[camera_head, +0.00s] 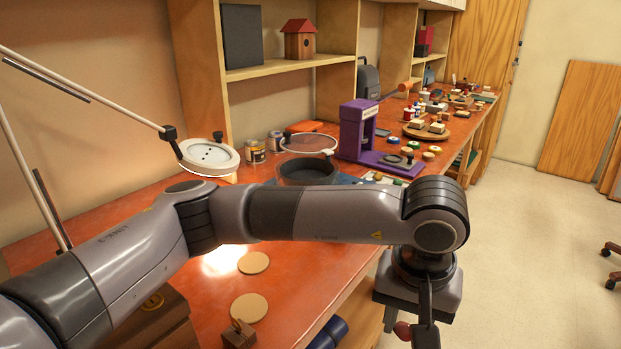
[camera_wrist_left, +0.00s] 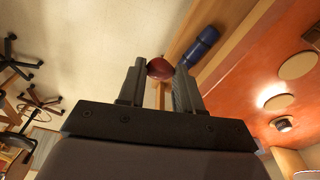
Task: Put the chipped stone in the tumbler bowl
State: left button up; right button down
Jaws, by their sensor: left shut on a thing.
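My left gripper (camera_head: 414,334) hangs past the bench's front edge, above the floor. It is shut on a dark red rounded stone (camera_wrist_left: 160,69), which sits between the fingertips in the left wrist view. A bit of the stone (camera_head: 402,330) also shows beside the finger in the head view. Any chip in it is too small to tell. A dark round bowl (camera_head: 308,174), which looks like the tumbler bowl, stands on the bench behind my left forearm, well away from the gripper. The forearm hides its lower front. My right gripper is not in view.
A magnifier lamp (camera_head: 209,156) and paint cans (camera_head: 256,152) stand left of the bowl. A purple press (camera_head: 358,133) stands to its right. Tan discs (camera_head: 249,307) lie on the near bench (camera_head: 294,283). A blue roll (camera_wrist_left: 201,45) lies by the bench edge.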

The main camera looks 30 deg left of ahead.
aim_at(301, 177)
jog(key=i+l+u, duration=0.1)
jog(key=l, duration=0.25)
jog(key=i+l, duration=0.1)
jog(key=l, duration=0.25)
jog(key=l+u, duration=0.15)
jog(key=l, duration=0.2)
jog(key=i+l+u, duration=0.3)
jog(key=i+l, duration=0.25)
jog(key=i+l+u, duration=0.2)
jog(key=i, duration=0.2)
jog(key=i+l+u, duration=0.2)
jog(key=i, duration=0.2)
jog(key=i+j+u, duration=0.2)
jog(key=i+j, duration=0.2)
jog(key=i, duration=0.1)
